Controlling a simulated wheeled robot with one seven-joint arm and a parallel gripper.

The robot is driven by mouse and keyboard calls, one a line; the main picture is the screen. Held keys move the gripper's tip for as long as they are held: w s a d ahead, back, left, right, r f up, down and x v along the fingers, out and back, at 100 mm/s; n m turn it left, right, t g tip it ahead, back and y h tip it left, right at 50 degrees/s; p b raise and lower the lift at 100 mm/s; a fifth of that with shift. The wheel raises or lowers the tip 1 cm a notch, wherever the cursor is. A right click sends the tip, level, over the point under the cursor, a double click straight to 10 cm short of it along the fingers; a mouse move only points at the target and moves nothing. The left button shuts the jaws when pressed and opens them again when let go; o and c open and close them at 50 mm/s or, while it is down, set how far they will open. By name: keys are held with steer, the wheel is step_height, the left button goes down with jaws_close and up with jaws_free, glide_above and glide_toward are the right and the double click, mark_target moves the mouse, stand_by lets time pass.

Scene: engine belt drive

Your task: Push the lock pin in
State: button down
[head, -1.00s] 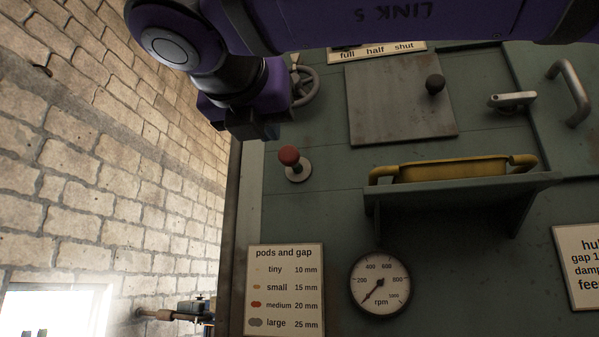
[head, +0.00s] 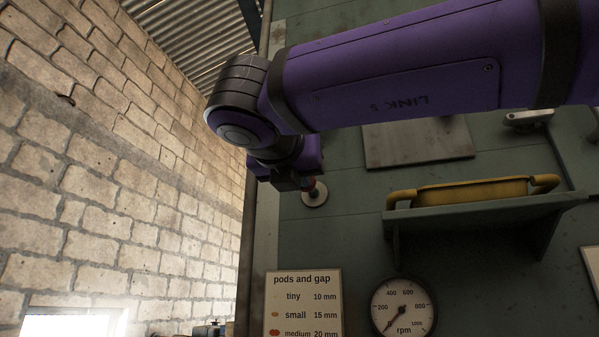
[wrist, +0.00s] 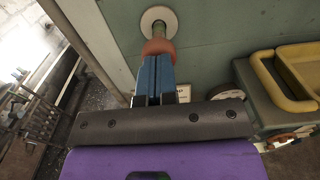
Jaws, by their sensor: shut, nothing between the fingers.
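The lock pin appears to be the red knob (wrist: 158,47) on a short greenish stem, which stands out from a round pale plate (wrist: 158,15) on the green panel. In the head view the plate (head: 315,194) shows beside my gripper (head: 304,184), and the red knob is mostly hidden behind it. In the wrist view the blue fingers of my gripper (wrist: 155,60) are shut with nothing between them. Their tips point at the knob's outer face and look to be at or against it; firm contact cannot be told. A length of stem shows between knob and plate.
A shelf (head: 490,206) with a yellow-handled piece (head: 470,190) juts out to the right of the knob. An rpm gauge (head: 403,307) and a "pods and gap" sign (head: 304,300) are below. A brick wall (head: 110,170) is at the left.

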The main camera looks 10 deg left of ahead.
mark_target(307, 191)
steer(key=w, duration=0.3)
steer(key=shift+w+d, duration=0.15)
steer(key=shift+w, duration=0.1)
steer(key=shift+w+d, duration=0.1)
steer(key=shift+r, duration=0.1)
